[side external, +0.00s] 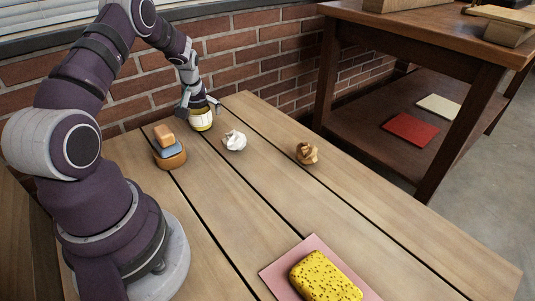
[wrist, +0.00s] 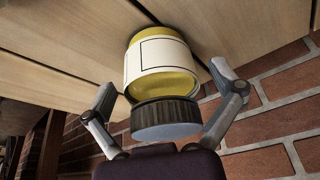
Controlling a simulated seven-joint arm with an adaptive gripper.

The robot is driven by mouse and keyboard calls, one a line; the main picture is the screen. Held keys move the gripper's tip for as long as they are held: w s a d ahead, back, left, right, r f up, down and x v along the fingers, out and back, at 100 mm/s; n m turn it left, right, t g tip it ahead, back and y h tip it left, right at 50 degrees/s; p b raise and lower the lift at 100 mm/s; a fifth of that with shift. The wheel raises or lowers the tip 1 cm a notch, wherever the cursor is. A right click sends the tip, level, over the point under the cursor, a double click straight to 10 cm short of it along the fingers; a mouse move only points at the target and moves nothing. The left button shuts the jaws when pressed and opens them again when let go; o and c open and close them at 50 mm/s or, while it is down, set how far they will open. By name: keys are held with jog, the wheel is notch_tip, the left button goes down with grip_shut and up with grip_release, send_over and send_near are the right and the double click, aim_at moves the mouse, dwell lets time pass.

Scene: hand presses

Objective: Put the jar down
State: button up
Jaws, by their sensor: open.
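A jar (side external: 202,121) with a yellow body, a pale label and a dark lid stands on the wooden table (side external: 270,190) near its far edge by the brick wall. In the wrist view the jar (wrist: 160,68) fills the middle, with its dark ribbed lid (wrist: 166,118) toward my gripper (wrist: 166,92). The two fingers are spread on either side of the jar, with visible gaps between them and it. In the side view my gripper (side external: 200,108) is over the jar and hides its lid partly.
A bowl (side external: 171,158) with a blue and an orange block in it stands left of the jar. A white crumpled ball (side external: 235,141) and a brown one (side external: 306,153) lie to the right. A yellow sponge (side external: 325,277) rests on a pink sheet (side external: 274,269) in front. The brick wall (side external: 240,50) is close behind.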

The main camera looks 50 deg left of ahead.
jog(key=s+d+r+m+t, duration=0.1)
jog(key=d+r, duration=0.4)
jog(key=r, duration=0.2)
jog(key=d+r+m, duration=0.1)
jog(key=d+r, duration=0.4)
jog(key=r, duration=0.3)
jog(key=s+d+r+m+t+h, duration=0.1)
jog(key=s+d+m, duration=0.3)
jog(key=d, duration=0.5)
jog(key=s+d+r+m+t+h, duration=0.1)
jog(key=s+d+r+m+h, duration=0.1)
jog(key=s+d+m, duration=0.3)
jog(key=d+m+h, duration=0.1)
jog(key=d, duration=0.3)
jog(key=shift+d+r+m+t, duration=0.3)
jog(key=shift+d+r, duration=0.1)
